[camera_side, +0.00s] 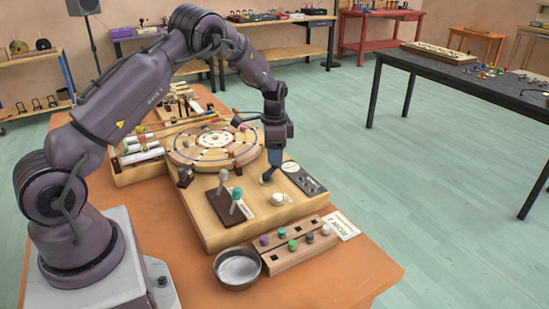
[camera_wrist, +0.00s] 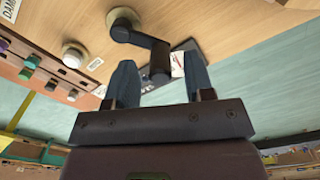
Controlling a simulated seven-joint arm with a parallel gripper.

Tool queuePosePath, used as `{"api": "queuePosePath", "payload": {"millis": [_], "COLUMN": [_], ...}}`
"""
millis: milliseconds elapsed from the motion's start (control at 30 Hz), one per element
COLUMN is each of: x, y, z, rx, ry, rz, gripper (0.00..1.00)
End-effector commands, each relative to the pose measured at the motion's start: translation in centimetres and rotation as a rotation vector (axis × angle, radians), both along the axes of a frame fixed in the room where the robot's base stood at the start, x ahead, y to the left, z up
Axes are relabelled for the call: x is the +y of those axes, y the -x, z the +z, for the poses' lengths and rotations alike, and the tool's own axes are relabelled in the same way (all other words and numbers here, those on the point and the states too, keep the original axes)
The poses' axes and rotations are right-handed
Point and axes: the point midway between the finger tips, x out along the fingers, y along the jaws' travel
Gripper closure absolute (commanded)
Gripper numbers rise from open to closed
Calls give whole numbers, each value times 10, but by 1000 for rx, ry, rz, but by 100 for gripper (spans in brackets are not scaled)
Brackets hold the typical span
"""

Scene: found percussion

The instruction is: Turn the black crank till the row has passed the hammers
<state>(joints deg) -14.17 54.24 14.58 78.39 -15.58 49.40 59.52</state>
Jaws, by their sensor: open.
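The black crank (camera_wrist: 141,38) shows in the wrist view, with a round hub at its left end and an upright handle at its right end. In the side view the crank (camera_side: 266,179) is mostly hidden behind my gripper. My gripper (camera_wrist: 160,63) is open, with one blue finger on each side of the crank handle; I cannot tell whether either finger touches it. In the side view my gripper (camera_side: 274,157) points down over the right part of the wooden board. A round wooden wheel (camera_side: 190,153) with small coloured pegs lies behind it. I cannot clearly make out the hammers or the row.
A white knob (camera_side: 278,198) sits in front of the crank. A wooden rack (camera_side: 273,262) with coloured pegs and a metal bowl (camera_side: 219,276) are at the front. A dark panel (camera_side: 308,182) lies right of the crank.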

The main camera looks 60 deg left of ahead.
Motion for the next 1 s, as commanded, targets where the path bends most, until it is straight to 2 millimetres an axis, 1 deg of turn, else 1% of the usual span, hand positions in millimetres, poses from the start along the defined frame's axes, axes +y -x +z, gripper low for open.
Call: {"api": "queuePosePath", "payload": {"millis": [33,100,200,500,667,700,733,1000], "x": [0,0,0,0,0,0,0,1], "y": [0,0,0,0,0,0,0,0], "z": [-7,-13,-18,-20,-20,-20,-20,-19], "rx": [1,0,-1,-1,-1,-1,-1,-1], "ry": [0,0,0,0,0,0,0,0], "rz": [0,0,0,1,1,1,1,23], "gripper": [52,52,52,52,88,98,100,100]}}
